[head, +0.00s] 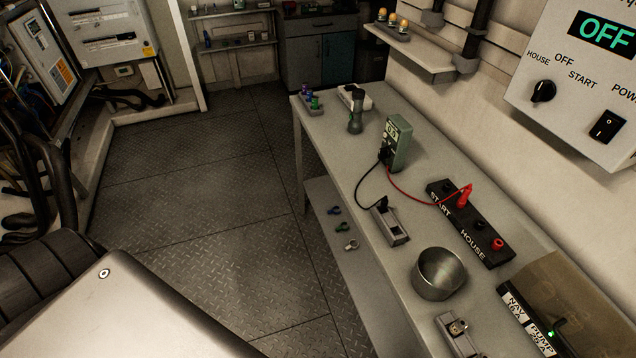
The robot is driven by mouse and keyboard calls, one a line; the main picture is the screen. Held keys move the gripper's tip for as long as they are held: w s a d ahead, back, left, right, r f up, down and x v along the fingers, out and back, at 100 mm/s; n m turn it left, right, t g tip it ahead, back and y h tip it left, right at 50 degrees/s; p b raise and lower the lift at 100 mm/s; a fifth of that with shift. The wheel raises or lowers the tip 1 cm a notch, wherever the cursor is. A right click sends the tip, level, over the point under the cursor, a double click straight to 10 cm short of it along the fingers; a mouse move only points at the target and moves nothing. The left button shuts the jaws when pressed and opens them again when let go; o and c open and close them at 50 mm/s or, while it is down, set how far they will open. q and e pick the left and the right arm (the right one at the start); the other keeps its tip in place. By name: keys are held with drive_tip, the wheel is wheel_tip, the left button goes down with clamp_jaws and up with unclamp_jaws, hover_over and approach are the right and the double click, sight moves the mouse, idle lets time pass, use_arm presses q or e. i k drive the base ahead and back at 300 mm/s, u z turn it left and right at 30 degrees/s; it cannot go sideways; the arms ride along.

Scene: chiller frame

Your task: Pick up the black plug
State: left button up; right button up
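The black plug (381,204) is small and dark and sits at the back end of a grey holder block (396,238) on the bench. A black cable (362,186) runs from it up to the green meter (396,146). How deep the plug sits in the block is too small to tell. A red plug (465,198) stands in the black socket strip (487,243), with a red cable (420,202) to the meter. Neither of my grippers shows in the head view.
On the bench (375,270) stand a metal bowl (438,274), a dark flashlight-like object (355,112) and a fuse box (545,322). A lower shelf (335,225) holds small coloured items. A control panel (580,80) reads OFF. The floor left of the bench is clear.

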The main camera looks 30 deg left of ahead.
sight(384, 201)
drive_tip(key=u, duration=0.65)
drive_tip(key=k, duration=0.65)
drive_tip(key=u, duration=0.55)
drive_tip(key=k, duration=0.65)
drive_tip(key=u, duration=0.8)
drive_tip(key=i, duration=1.4)
drive_tip(key=z, duration=0.9)
